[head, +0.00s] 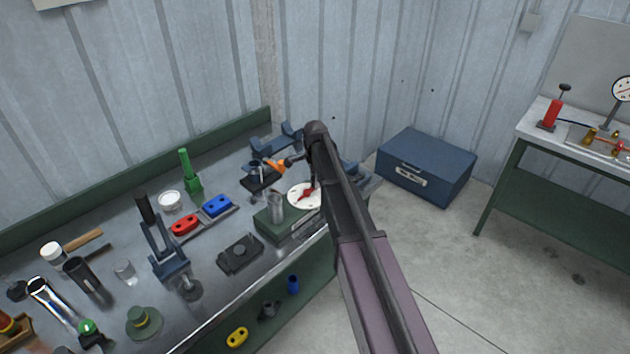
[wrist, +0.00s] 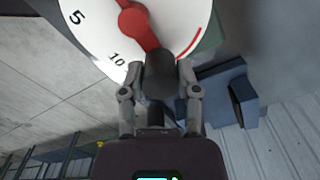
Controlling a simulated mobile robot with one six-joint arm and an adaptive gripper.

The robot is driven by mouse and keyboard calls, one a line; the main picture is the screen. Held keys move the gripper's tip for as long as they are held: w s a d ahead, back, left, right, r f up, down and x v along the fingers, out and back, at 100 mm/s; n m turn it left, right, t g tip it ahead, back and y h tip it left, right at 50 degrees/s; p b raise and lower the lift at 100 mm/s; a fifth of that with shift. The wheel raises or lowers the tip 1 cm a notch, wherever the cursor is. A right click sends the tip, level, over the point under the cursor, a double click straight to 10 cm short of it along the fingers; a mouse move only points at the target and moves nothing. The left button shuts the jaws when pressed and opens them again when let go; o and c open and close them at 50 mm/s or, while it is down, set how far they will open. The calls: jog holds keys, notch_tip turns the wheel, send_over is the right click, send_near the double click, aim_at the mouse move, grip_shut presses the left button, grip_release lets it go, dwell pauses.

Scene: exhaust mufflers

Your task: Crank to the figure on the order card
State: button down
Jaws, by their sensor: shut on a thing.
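The white dial (wrist: 95,32) fills the top of the wrist view, with the figures 5 and 10 and a red arc at its right edge. A red crank arm (wrist: 135,20) runs from the hub down to a dark upright handle (wrist: 161,78). My gripper (wrist: 160,82) is shut on this handle, one finger at each side. The handle lies between the 10 and the red arc. In the head view the dial (head: 297,192) is on a green box (head: 276,229); my arm hides my gripper. I cannot make out an order card.
The grey workbench (head: 215,292) is crowded left of the dial: a clear tumbler (head: 276,207), a black block (head: 240,254), red (head: 186,223) and blue (head: 217,206) parts. A blue chest (head: 425,166) stands on the floor beyond. A second table (head: 570,135) is at right, with open floor between.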

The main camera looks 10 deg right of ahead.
jog(key=shift+n, duration=0.4)
jog(key=n, duration=0.1)
jog(key=a+n, duration=0.1)
jog(key=n, duration=0.1)
jog(key=w+n, duration=0.1)
jog(key=n, duration=0.1)
jog(key=shift+w+a, duration=0.1)
jog(key=shift+a, duration=0.25)
jog(key=n, duration=0.2)
jog(key=a+n, duration=0.2)
jog(key=n, duration=0.1)
jog(key=shift+w+n, duration=0.1)
jog(key=shift+n, duration=0.2)
jog(key=n, duration=0.1)
jog(key=a+n, duration=0.1)
jog(key=n, duration=0.1)
jog(key=shift+a+n, duration=0.15)
jog(key=shift+n, duration=0.15)
jog(key=n, duration=0.1)
jog(key=a+n, duration=0.1)
jog(key=shift+s+n, duration=0.4)
jog(key=n, duration=0.2)
jog(key=s+n, duration=0.1)
jog(key=n, duration=0.1)
jog(key=a+n, duration=0.1)
jog(key=n, duration=0.1)
jog(key=shift+s+a, duration=0.1)
jog(key=shift+s, duration=0.2)
